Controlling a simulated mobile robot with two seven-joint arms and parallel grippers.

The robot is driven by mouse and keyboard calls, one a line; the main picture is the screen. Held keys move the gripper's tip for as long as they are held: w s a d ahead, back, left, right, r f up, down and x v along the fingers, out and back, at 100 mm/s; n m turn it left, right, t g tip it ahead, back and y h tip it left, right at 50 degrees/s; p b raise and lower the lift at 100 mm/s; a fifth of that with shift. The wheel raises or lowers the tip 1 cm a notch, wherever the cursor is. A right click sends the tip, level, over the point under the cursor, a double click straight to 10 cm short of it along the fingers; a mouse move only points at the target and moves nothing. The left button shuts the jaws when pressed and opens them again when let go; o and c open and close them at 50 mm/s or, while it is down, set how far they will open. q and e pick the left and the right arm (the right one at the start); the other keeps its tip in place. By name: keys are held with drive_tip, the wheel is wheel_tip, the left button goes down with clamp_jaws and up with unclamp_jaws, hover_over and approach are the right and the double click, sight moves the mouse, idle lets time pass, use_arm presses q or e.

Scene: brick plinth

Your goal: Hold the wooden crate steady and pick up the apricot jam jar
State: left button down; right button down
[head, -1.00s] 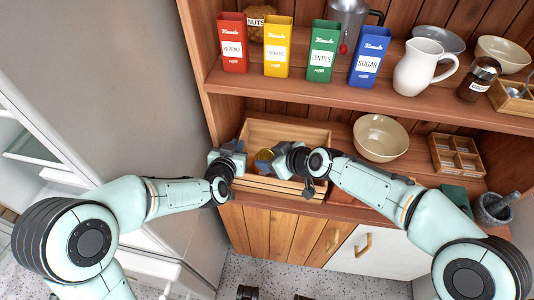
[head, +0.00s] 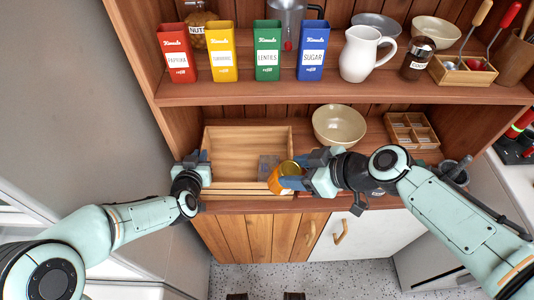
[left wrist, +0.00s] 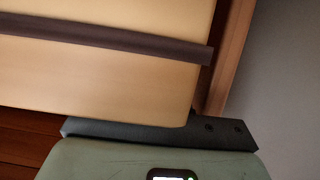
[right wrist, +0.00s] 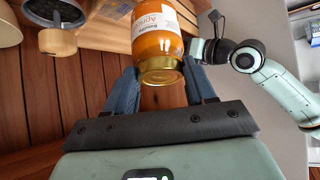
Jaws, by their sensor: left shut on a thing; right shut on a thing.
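The wooden crate (head: 232,148) sits on the lower shelf, open side up. My left gripper (head: 197,166) is shut on its left side wall; the pale crate wood (left wrist: 100,70) fills much of the left wrist view. The apricot jam jar (head: 276,183) is orange with a gold lid and is held tilted at the crate's front right corner, seemingly above the rim. My right gripper (head: 296,180) is shut on it. In the right wrist view the jar (right wrist: 156,35) shows its white label and gold lid between the blue fingers.
A beige bowl (head: 339,125) stands right of the crate, then a divided wooden box (head: 411,132). The upper shelf above holds tins, a white jug (head: 361,55) and a utensil box (head: 462,72).

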drive_tip(key=s+d+r+g+h, duration=0.2)
drive_tip(key=s+d, duration=0.1)
drive_tip(key=d, duration=0.2)
drive_tip(key=shift+s+d+h, duration=0.3)
drive_tip(key=shift+d+h, duration=0.05)
drive_tip(key=shift+h, duration=0.05)
use_arm(q)
drive_tip(key=c, duration=1.1)
unclamp_jaws()
drive_tip(key=shift+s, duration=0.1)
drive_tip(key=v, duration=1.2)
use_arm(e)
drive_tip(key=shift+s, duration=0.1)
